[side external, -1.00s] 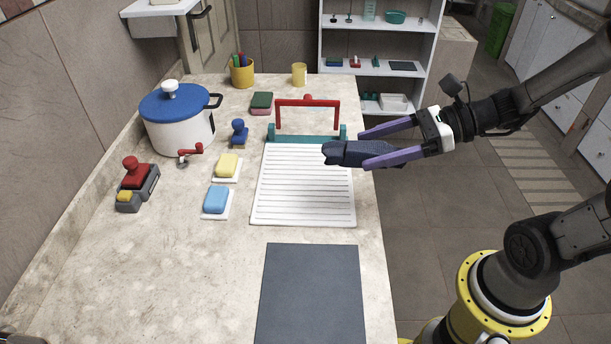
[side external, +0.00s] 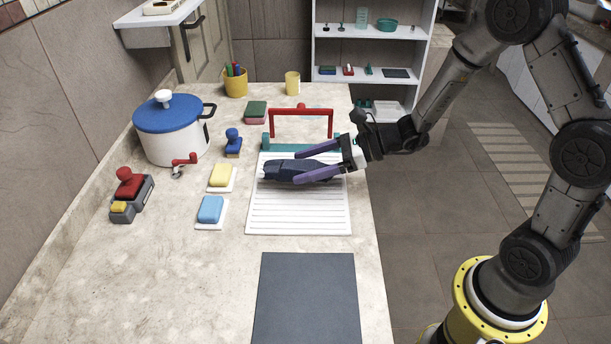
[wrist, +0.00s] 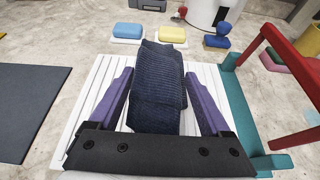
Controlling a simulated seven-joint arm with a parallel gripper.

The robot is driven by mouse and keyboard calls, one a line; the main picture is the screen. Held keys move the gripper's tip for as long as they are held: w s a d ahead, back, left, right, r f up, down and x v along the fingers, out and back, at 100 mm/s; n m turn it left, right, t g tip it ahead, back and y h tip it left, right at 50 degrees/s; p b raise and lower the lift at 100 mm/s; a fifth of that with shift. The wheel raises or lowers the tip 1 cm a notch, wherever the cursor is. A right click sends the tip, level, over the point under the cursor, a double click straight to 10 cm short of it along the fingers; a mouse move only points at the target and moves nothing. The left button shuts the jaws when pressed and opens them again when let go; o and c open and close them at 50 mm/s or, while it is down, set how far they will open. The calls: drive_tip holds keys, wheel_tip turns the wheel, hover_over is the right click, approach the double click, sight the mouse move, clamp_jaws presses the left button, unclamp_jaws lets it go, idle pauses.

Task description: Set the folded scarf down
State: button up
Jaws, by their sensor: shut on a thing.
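The folded scarf (side external: 290,168) is dark navy and knitted. It lies between the two purple fingers of my gripper (side external: 305,168), over the white ribbed board (side external: 300,215). In the wrist view the scarf (wrist: 158,90) runs lengthwise between the fingers of my gripper (wrist: 158,98), with its far end reaching past the fingertips. My gripper is shut on the scarf. I cannot tell whether the scarf's underside touches the board.
A red handle on a teal bar (side external: 300,146) stands just behind the board. A dark slate mat (side external: 307,298) lies in front. Yellow (side external: 221,175) and blue (side external: 210,209) soaps, a blue stamp (side external: 233,142) and a white pot (side external: 176,145) are left. The counter's front left is clear.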

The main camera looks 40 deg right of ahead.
sight(305, 185)
drive_tip(key=shift+w+f, duration=0.2)
drive_tip(key=shift+f, duration=1.55)
drive_tip(key=shift+f, duration=0.15)
drive_tip(key=o, duration=1.2)
